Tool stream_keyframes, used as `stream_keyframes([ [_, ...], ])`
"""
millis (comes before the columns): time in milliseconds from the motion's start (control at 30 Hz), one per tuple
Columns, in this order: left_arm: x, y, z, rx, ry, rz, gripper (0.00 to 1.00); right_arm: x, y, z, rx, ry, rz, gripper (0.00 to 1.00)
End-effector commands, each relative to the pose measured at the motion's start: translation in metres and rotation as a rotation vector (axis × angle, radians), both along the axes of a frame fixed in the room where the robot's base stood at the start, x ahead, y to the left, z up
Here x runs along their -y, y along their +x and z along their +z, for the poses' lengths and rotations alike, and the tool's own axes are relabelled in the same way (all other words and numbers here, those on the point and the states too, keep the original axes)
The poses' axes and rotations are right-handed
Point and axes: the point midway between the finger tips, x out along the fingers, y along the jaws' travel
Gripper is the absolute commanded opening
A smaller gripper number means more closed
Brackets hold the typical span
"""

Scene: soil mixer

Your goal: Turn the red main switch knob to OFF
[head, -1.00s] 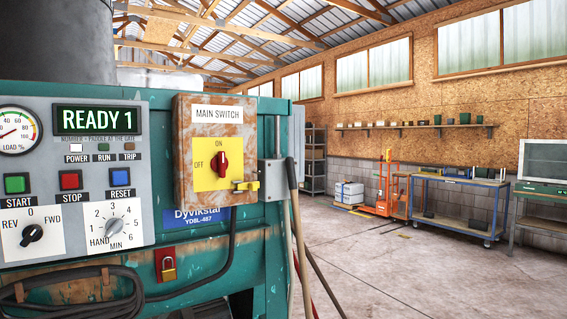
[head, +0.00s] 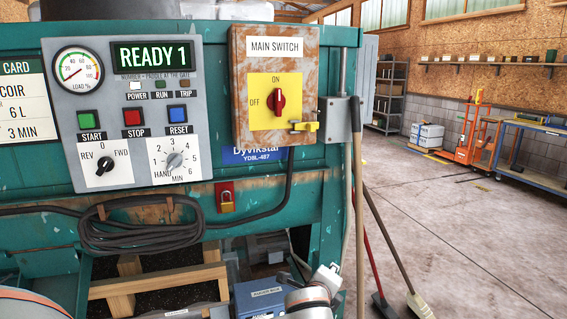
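The red main switch knob (head: 278,99) sits on a yellow plate (head: 262,121) on the rusty main switch box (head: 304,44). Its grip stands upright, toward the ON label above it; the OFF label is to its left. Part of a white and grey arm of mine shows at the bottom centre, below the box and well apart from the knob. Neither gripper can be made out in the head view.
The grey control panel (head: 130,130) reads READY 1, left of the switch box. A red padlock (head: 225,197) and a coiled black cable (head: 140,235) hang below. Broom handles (head: 359,200) lean right of the machine. The concrete floor to the right is mostly clear.

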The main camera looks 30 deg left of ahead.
Motion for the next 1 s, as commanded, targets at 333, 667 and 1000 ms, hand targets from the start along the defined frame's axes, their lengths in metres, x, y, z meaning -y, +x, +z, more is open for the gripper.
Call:
stream_keyframes([
  [333,-0.067,0.034,0.279,-0.047,0.79,0.102,0.28,0.002,0.001,0.017,0.0,-0.001,-0.005,0.4],
  [667,-0.104,-0.014,0.438,-0.214,1.161,0.273,0.28,0.005,0.001,0.023,-0.004,-0.005,-0.009,0.4],
  [1000,-0.132,-0.003,0.453,-0.245,1.197,0.297,0.28,0.007,-0.002,0.025,-0.013,-0.009,-0.012,0.4],
])
